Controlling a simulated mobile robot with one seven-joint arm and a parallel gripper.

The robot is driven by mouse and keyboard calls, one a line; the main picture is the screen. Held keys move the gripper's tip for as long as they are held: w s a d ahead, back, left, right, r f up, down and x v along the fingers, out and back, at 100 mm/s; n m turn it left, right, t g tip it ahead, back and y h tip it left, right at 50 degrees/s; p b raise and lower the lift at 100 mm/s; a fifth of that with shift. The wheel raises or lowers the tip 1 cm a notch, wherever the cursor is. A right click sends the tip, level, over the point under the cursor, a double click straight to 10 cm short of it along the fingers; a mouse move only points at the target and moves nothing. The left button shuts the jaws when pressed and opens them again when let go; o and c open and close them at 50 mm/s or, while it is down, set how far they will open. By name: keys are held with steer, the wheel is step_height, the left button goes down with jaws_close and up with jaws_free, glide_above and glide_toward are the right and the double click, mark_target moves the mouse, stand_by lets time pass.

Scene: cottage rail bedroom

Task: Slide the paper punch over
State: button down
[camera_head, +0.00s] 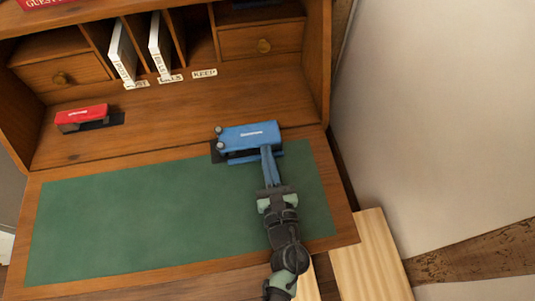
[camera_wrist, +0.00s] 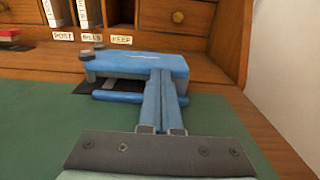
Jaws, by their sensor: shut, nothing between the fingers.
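The blue paper punch (camera_head: 250,136) sits on the desk where the wooden back part meets the green writing surface, with dark patches showing beneath its left end. In the wrist view the punch (camera_wrist: 125,63) shows its top, two round knobs at its left end and a blue bar along its near side. My gripper (camera_head: 267,153) is shut, its blue fingers side by side and pointing at the right half of the punch's near side. In the wrist view the fingertips (camera_wrist: 161,76) overlap the punch; whether they touch it I cannot tell. Nothing is between the fingers.
A red stapler-like object (camera_head: 82,115) lies on a dark patch at the left. The green writing surface (camera_head: 130,220) is clear. Pigeonholes with white upright items (camera_head: 122,52) and labels stand behind. The desk's side panel (camera_head: 318,60) rises at the right.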

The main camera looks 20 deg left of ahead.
mark_target(264, 142)
steer(key=shift+b+x, duration=0.8)
steer(key=shift+x, duration=1.1)
steer(key=shift+s, duration=0.1)
